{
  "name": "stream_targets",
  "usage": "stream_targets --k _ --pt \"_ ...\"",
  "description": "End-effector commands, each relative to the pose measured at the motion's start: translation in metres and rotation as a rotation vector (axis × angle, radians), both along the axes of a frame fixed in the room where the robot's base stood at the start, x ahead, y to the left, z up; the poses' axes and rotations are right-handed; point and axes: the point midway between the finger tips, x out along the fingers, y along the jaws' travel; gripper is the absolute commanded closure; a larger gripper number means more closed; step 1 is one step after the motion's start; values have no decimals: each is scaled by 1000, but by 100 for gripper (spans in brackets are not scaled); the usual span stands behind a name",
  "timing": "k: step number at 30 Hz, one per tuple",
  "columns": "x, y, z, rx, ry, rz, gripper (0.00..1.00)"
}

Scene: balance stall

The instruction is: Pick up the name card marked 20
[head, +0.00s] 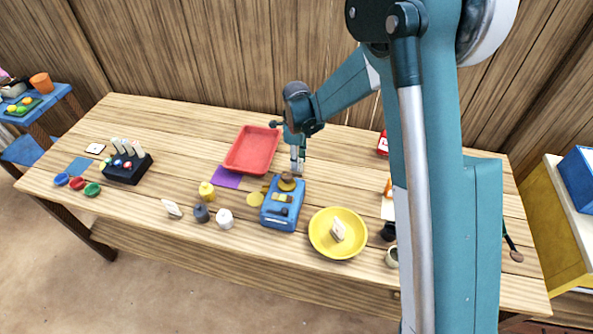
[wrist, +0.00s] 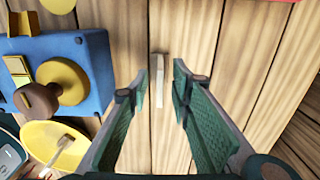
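My gripper (head: 298,162) points down over the table behind the blue balance (head: 283,204). In the wrist view my gripper (wrist: 161,84) is open. A thin pale name card (wrist: 160,72) stands between its fingers, seen nearly edge-on, with gaps at both sides. Its mark is not visible. Other pale cards show in the head view: one standing near the front edge (head: 172,208), one in the yellow bowl (head: 338,231), and several in the dark holder (head: 127,168). I cannot read a number on any of them.
The red tray (head: 252,150) and purple mat (head: 226,177) lie left of my gripper. The yellow bowl (head: 322,245) stands right of the balance. Small weights (head: 202,214) stand front left. In the wrist view, the balance (wrist: 97,70) is close on the left; wood right of the fingers is clear.

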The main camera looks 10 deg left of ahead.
Motion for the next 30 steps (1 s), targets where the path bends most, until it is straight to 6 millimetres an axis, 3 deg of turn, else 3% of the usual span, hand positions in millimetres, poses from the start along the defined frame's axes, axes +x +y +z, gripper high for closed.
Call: stream_targets --k 12,17,30 --pt "0 0 0 0 0 0 78" --pt "0 0 0 0 0 0 99" --pt "0 0 2 0 0 0 100"
